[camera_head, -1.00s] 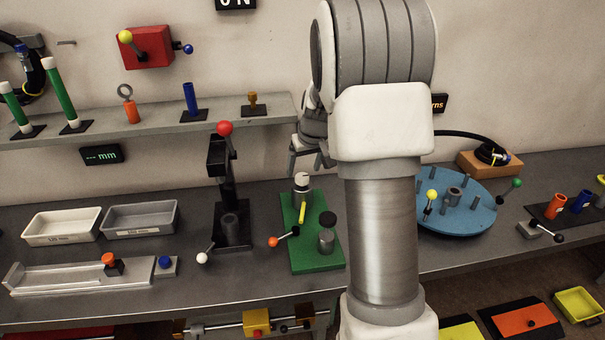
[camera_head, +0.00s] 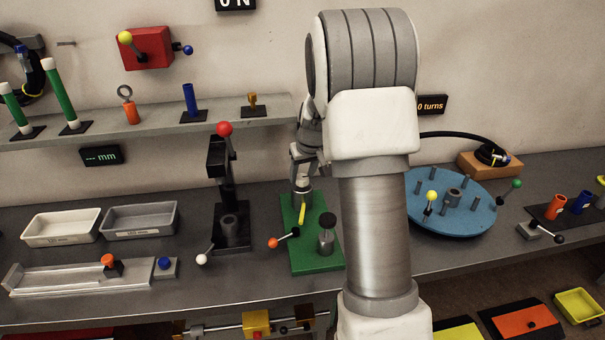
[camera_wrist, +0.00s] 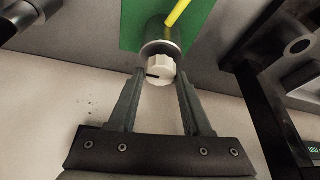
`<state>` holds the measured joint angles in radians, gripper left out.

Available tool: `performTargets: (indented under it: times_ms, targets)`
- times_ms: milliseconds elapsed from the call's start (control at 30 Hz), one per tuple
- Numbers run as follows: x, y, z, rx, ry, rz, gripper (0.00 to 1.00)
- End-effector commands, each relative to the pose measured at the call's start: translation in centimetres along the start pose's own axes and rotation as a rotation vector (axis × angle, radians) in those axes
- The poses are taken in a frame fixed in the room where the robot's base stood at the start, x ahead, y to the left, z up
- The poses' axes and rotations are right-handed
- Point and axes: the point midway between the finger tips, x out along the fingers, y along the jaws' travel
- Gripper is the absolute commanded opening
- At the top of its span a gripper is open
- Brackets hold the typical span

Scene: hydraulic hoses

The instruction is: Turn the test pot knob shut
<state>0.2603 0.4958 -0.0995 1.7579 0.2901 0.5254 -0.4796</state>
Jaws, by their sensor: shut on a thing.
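The test pot (camera_head: 302,198) is a grey metal cylinder at the back of the green base plate (camera_head: 317,258). In the wrist view its white fluted knob (camera_wrist: 161,70), with a black mark pointing left, sits in front of the pot's round grey top (camera_wrist: 158,48). My gripper (camera_wrist: 161,77) has one finger on each side of the knob and is shut on it. A yellow tube (camera_head: 302,215) shows at the pot's front.
A black press with a red-ball lever (camera_head: 225,129) stands close on the left. An orange-ball lever (camera_head: 273,242) and a black-topped fitting (camera_head: 327,220) share the green plate. A turns display (camera_head: 431,105) shows a 0, partly hidden by my arm. A blue turntable (camera_head: 470,215) stands right.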

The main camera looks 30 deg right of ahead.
Motion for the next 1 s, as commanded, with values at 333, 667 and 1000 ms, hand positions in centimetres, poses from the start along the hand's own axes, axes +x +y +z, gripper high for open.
performTargets:
  times_ms: [333, 667, 1000]
  targets:
    - [-0.1, -0.06, -0.02, 0.025, -0.001, 0.011, 0.0]
    - [-0.28, -0.26, -0.11, 0.204, -0.002, 0.087, 0.0]
    - [-0.28, -0.38, -0.17, 0.497, -0.003, 0.212, 0.0]
